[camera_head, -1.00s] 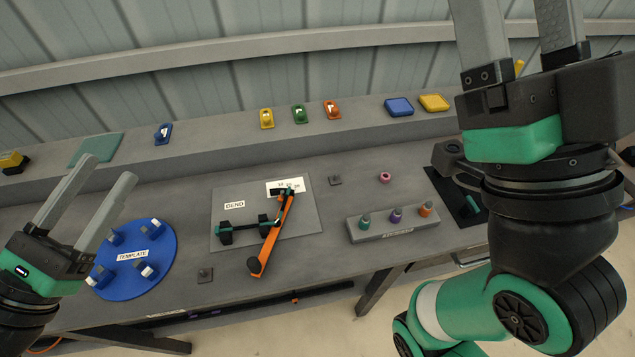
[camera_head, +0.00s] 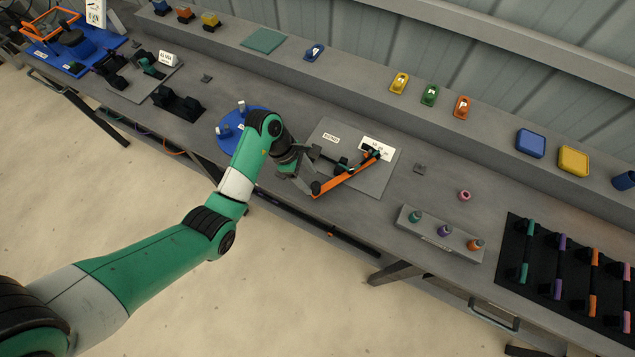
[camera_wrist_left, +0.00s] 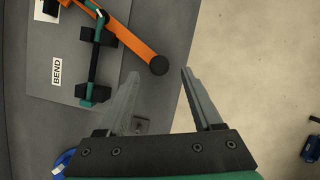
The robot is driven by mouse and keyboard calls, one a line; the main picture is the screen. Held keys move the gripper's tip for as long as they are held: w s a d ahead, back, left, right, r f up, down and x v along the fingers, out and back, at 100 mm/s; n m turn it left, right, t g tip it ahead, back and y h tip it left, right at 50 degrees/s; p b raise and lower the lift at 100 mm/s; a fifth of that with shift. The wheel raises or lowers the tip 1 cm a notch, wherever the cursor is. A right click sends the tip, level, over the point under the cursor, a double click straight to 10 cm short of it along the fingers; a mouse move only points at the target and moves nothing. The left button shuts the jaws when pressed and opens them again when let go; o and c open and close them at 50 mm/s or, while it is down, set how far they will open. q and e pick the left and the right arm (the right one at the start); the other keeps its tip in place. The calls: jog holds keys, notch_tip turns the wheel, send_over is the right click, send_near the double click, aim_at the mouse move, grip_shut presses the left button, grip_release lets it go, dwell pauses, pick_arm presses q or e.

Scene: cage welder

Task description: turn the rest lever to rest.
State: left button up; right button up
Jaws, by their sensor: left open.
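My left gripper (camera_head: 312,172) is open and empty at the front of the BEND plate (camera_head: 378,186). Its fingertips are close to the black knob (camera_head: 316,188) of an orange lever (camera_head: 345,177). In the left wrist view the knob (camera_wrist_left: 159,65) lies between the two open fingers (camera_wrist_left: 160,73), near their tips; I see no grip on it. The orange lever (camera_wrist_left: 130,38) runs back over the BEND plate (camera_wrist_left: 45,85) beside a green and black bar fixture (camera_wrist_left: 93,65). No lever label reading "rest" is legible. My right gripper is out of view.
A blue disc (camera_head: 226,132) is partly behind my left arm. A grey block with several coloured pegs (camera_head: 440,240) and a black rack (camera_head: 515,245) stand to the right. A far-left plate (camera_head: 130,92) holds a dark fixture. The bench front edge is close to the knob.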

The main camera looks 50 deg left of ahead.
aim_at(314, 185)
pick_arm(q)
jog(key=b+x, duration=0.1)
jog(key=x, duration=0.4)
jog(key=shift+w+d+f, duration=0.1)
jog(key=shift+f, duration=0.15)
grip_shut()
dwell(1.1)
